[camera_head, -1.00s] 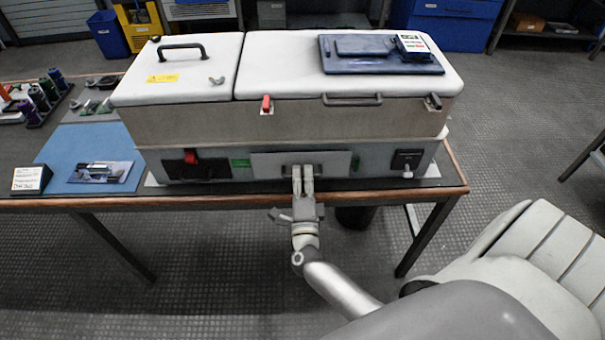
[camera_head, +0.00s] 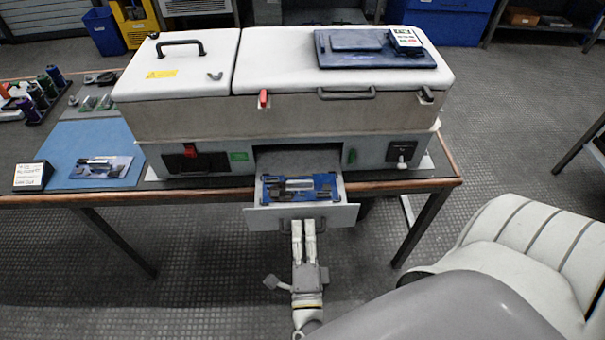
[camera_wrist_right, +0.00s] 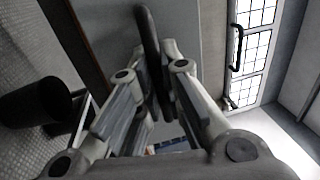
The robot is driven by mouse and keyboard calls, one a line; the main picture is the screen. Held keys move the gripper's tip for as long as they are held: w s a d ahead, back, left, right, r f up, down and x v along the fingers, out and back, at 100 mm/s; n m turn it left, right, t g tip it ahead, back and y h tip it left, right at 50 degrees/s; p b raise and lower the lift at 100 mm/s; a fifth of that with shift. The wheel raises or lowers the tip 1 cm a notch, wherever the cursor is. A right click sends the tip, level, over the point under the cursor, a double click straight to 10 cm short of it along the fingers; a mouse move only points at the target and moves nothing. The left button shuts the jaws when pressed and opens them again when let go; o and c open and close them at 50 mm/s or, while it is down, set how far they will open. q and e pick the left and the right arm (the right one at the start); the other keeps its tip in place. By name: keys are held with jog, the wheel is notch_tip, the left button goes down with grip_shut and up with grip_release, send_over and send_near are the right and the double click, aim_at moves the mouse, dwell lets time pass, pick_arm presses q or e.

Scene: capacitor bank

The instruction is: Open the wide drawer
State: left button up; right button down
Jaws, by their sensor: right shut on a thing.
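The wide drawer (camera_head: 262,218) is pulled out from the lower front of the white and grey cabinet (camera_head: 300,117). Inside it lies a blue tray or board (camera_head: 328,184) with a silver part on it. My right gripper (camera_head: 303,222) is at the drawer's front, shut on the drawer handle (camera_head: 320,226). In the right wrist view the dark handle bar (camera_wrist_right: 150,45) runs between the fingers of the gripper (camera_wrist_right: 158,100). The fingers hide part of the handle in the head view. My left gripper is not in view.
The cabinet stands on a table (camera_head: 436,186) with a wooden edge. A red switch (camera_head: 190,151) and a dark switch panel (camera_head: 401,151) flank the drawer. Floor in front is clear.

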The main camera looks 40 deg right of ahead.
jog(key=shift+s+a, duration=0.25)
jog(key=shift+s, duration=0.05)
jog(key=c, duration=1.5)
grip_release()
jog(key=shift+c, duration=0.2)
jog(key=v, duration=0.7)
jog(key=shift+s, duration=0.25)
jog(key=shift+a+f, duration=0.1)
